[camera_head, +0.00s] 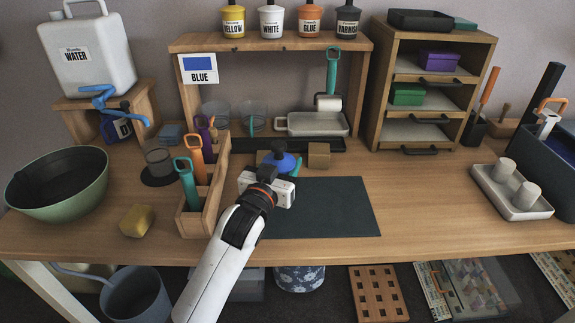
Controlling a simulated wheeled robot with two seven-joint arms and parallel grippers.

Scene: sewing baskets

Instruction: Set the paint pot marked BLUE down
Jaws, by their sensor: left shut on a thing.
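My left gripper (279,174) reaches in over the dark mat (330,210) and is shut on the blue paint pot (284,162). Only the pot's blue top and dark knob show; the gripper hides its body and any label. The pot is near the mat's back left edge, and I cannot tell whether it touches the surface. A card marked BLUE (199,70) hangs at the left of the wooden shelf (270,42). Pots marked YELLOW (233,20), WHITE (271,20), GLUE (309,20) and VARNISH (347,20) stand on top. My right gripper is out of view.
A wooden rack (215,195) with colored-handled tools stands left of the mat. A small brown block (319,155) and a metal tray (315,124) are behind it. A green bowl (60,180) and yellow sponge (136,220) are at left. The mat's right part is clear.

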